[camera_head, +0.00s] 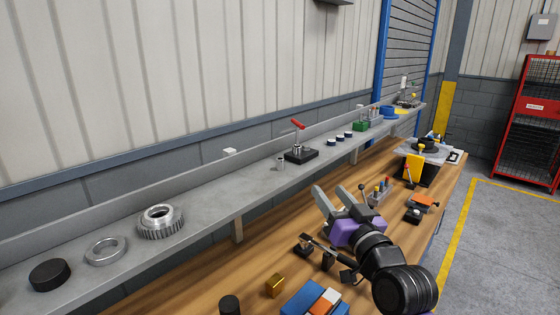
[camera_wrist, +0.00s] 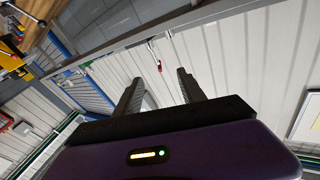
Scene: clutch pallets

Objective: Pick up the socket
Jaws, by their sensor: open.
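A small silver cylinder (camera_head: 280,163), which looks like the socket, stands on the grey shelf (camera_head: 205,195) just left of a red-handled clamp (camera_head: 299,145). It is small, and I cannot make out its details. My gripper (camera_head: 331,190) is open and empty, with its two fingers apart. It is over the wooden bench, right of the cylinder and apart from it. In the wrist view my gripper (camera_wrist: 160,78) points towards the wall, and the clamp's red handle (camera_wrist: 159,67) shows small between the fingers. I cannot make out the cylinder there.
A toothed ring (camera_head: 160,222), a plain ring (camera_head: 106,251) and a black puck (camera_head: 50,274) lie on the shelf's near part.

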